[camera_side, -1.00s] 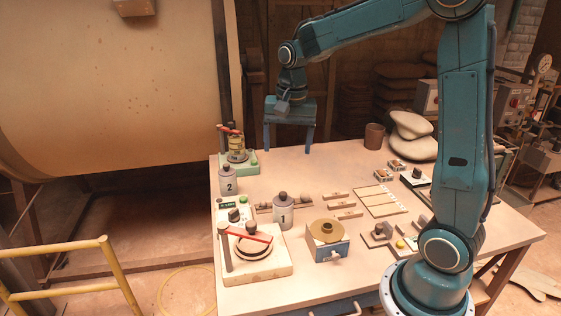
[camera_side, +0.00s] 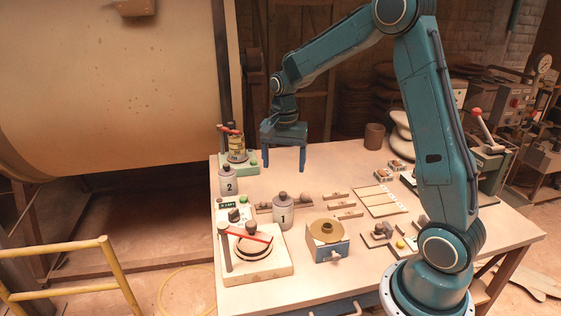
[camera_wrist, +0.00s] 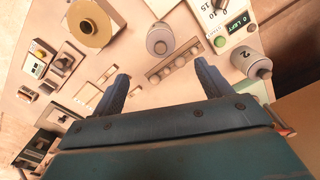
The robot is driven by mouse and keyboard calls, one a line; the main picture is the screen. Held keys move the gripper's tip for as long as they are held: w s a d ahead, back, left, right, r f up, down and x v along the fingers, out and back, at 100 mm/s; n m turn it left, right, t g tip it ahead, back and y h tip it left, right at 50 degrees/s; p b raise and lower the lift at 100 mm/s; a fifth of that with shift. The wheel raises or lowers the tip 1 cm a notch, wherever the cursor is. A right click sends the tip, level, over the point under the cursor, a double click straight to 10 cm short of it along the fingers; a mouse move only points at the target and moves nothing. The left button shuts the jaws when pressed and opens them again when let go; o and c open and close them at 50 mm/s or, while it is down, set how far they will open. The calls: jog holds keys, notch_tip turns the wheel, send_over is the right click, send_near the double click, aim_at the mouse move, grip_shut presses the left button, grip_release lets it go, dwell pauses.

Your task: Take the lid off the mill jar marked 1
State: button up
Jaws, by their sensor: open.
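The mill jar marked 1 (camera_side: 283,214) stands upright on the table, grey with a dark knobbed lid (camera_side: 282,195) on top. It also shows in the wrist view (camera_wrist: 160,40), seen from above. The jar marked 2 (camera_side: 228,182) stands farther back at the left edge, and in the wrist view it is at the right (camera_wrist: 251,64). My gripper (camera_side: 286,168) is open and empty, fingers pointing down, above the back part of the table behind jar 1. In the wrist view its two fingers (camera_wrist: 163,78) are spread apart.
A press stand with a red lever (camera_side: 255,262) is front left of jar 1. A blue box with a brass disc (camera_side: 327,240) is to its right. A slotted rack with balls (camera_side: 300,203) lies just behind it. A green-based device (camera_side: 238,155) stands at the back left.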

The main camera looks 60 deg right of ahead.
send_over(283, 192)
jog(key=shift+s+a+f, duration=0.1)
jog(key=shift+s+f, duration=0.05)
jog(key=shift+f, duration=2.4)
jog(key=shift+f, duration=2.6)
jog(key=c, duration=1.1)
jog(key=shift+o, duration=0.2)
jog(key=shift+r, duration=0.15)
notch_tip(283, 192, up, 20)
